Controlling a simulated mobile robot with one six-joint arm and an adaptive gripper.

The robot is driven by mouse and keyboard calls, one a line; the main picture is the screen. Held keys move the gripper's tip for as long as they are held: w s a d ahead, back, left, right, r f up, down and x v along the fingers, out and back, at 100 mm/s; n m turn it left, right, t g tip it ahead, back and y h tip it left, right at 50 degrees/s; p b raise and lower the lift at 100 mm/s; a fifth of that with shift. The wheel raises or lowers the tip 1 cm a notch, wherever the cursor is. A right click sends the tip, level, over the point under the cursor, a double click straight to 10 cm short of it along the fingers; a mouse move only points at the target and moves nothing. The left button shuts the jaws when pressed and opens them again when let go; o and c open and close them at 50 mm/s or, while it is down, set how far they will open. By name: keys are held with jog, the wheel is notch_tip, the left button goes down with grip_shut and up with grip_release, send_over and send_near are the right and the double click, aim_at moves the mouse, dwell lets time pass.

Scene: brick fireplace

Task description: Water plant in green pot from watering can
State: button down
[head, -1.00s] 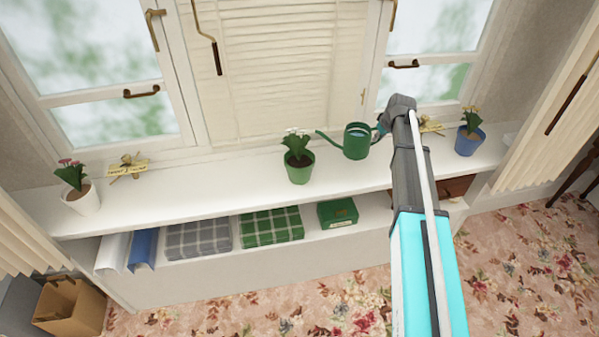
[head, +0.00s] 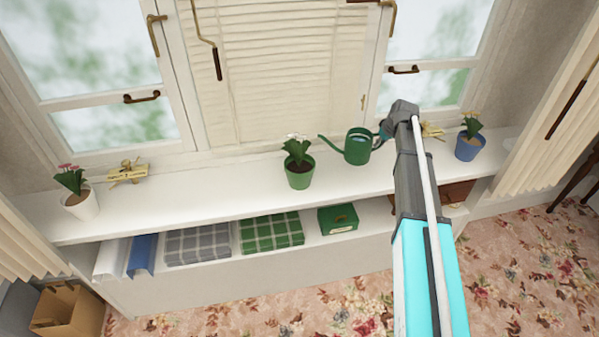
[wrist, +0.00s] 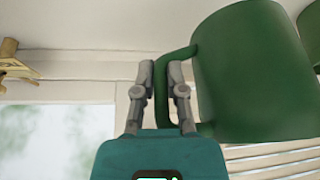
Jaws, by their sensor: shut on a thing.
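The green watering can (head: 357,147) is in the head view above the right half of the white sill, its spout pointing left toward the green pot. My gripper (wrist: 166,72) is shut on the can's handle, with the can body (wrist: 255,75) to the right in the wrist view. In the head view my arm hides most of the gripper. The green pot (head: 300,176) with a white-flowered plant (head: 297,149) stands upright on the sill, left of the can. The spout tip is a little right of the plant and apart from it. No water shows.
A white pot (head: 80,205) with pink flowers stands at the sill's left end, and a blue pot (head: 469,147) at the right. Small wooden ornaments (head: 128,171) sit by the windows. Folded cloths (head: 272,232) and a green box (head: 338,218) lie on the shelf below.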

jog(key=shift+r+p, duration=0.95)
jog(key=shift+r, duration=0.2)
